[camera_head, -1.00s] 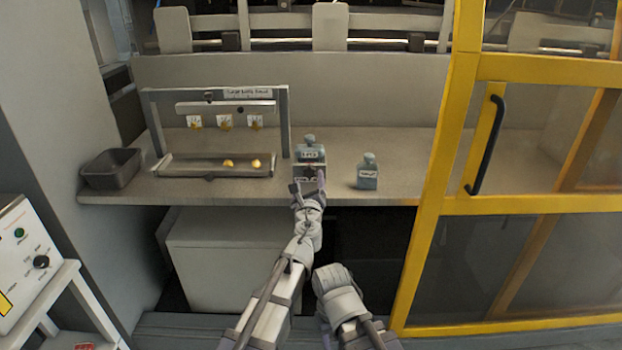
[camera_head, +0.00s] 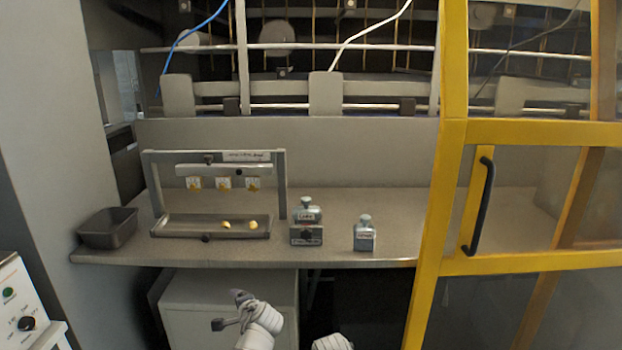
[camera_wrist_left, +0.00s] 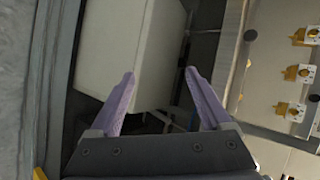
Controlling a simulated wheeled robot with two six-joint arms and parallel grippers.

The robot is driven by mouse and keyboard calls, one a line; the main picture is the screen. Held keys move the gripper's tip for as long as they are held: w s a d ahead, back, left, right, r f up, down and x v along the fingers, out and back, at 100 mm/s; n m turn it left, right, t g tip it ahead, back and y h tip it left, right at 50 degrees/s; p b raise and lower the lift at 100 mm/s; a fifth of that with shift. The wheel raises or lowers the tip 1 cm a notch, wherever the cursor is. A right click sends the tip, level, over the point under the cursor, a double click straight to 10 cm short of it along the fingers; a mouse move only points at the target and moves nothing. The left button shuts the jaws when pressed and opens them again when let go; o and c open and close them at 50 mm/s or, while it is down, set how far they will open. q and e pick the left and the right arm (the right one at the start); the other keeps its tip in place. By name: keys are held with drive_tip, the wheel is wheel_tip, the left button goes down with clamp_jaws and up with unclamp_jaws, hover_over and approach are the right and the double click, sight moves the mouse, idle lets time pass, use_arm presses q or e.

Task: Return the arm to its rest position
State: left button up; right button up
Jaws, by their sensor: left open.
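My left gripper (camera_head: 232,310) is low in front of the counter, below its front edge, apart from everything on it. In the left wrist view its two purple fingers (camera_wrist_left: 160,100) are spread with nothing between them. A pale cabinet (camera_wrist_left: 125,50) lies beyond them there. My right arm shows only as a white rounded part (camera_head: 332,342) at the bottom edge of the head view; its gripper is out of view.
On the counter (camera_head: 340,258) stand a bottle on a small grey block (camera_head: 306,235), another bottle (camera_head: 364,235), a rack with a tray (camera_head: 165,231) and a dark bin (camera_head: 107,230). A yellow-framed door (camera_head: 452,200) is at right. A control box (camera_head: 25,310) is at lower left.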

use_arm(q)
drive_tip(key=s+d+f+n+g+h, duration=0.1)
drive_tip(key=s+f+n+g+h, duration=0.2)
drive_tip(key=s+f+n+g, duration=0.45)
drive_tip(key=s+d+f+n+g+h, duration=0.2)
drive_tip(key=s+f+n+h, duration=0.15)
drive_tip(key=s, duration=0.75)
drive_tip(key=s+d+m+y, duration=0.1)
drive_tip(key=s+d+m, duration=0.3)
drive_tip(key=d, duration=0.7)
wheel_tip(320, 180, up, 15)
drive_tip(key=s+p, duration=0.1)
drive_tip(key=p, duration=1.3)
drive_tip(key=shift+s+a+r+n, duration=0.15)
drive_tip(key=shift+r+n, duration=0.05)
drive_tip(key=shift+n, duration=0.2)
drive_tip(key=shift+g, duration=0.25)
drive_tip(key=shift+c, duration=0.4)
